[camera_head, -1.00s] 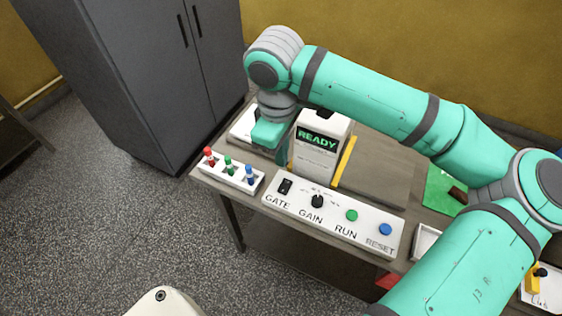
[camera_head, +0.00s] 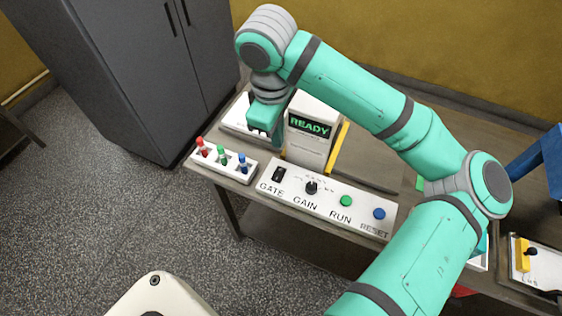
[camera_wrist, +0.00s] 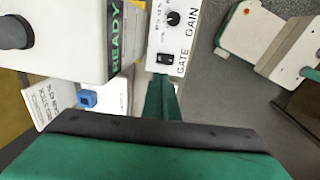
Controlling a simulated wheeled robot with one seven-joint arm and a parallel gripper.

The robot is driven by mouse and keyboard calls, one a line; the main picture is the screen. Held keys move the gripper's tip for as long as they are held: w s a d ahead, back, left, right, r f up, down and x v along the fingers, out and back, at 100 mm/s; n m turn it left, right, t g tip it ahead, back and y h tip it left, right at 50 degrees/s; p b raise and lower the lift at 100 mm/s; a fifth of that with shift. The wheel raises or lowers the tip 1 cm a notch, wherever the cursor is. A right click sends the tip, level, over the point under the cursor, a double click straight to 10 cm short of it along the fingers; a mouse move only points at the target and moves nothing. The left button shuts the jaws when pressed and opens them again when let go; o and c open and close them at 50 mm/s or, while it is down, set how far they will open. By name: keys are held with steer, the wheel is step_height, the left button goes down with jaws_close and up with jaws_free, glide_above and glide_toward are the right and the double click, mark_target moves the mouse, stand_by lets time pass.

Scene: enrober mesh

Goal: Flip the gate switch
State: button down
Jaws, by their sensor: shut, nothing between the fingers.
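The gate switch (camera_head: 278,174) is a small black rocker at the left end of the white control panel (camera_head: 326,203), above the word GATE. It also shows in the wrist view (camera_wrist: 165,60), just beyond my fingertips. I cannot tell which way the rocker is tipped. My gripper (camera_head: 276,138) is shut and empty, pointing down behind the panel, beside the READY box. In the wrist view its green fingers (camera_wrist: 161,86) are together, pointing toward the switch. I see no clear contact between them and the switch.
The white box with the READY display (camera_head: 309,126) stands close to my gripper. A white rack (camera_head: 222,165) with red, green and blue pegs is left of the panel. The gain knob (camera_head: 311,188), green RUN button (camera_head: 346,201) and blue RESET button (camera_head: 379,213) are to the right.

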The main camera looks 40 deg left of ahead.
mark_target(281, 170)
steer(key=shift+f, duration=0.1)
stand_by(0.3)
steer(key=f, duration=0.4)
steer(key=w+f, duration=0.1)
steer(key=f, duration=0.8)
steer(key=shift+w+a+f, duration=0.2)
steer(key=shift+w+f, duration=0.05)
steer(key=shift+f, duration=0.15)
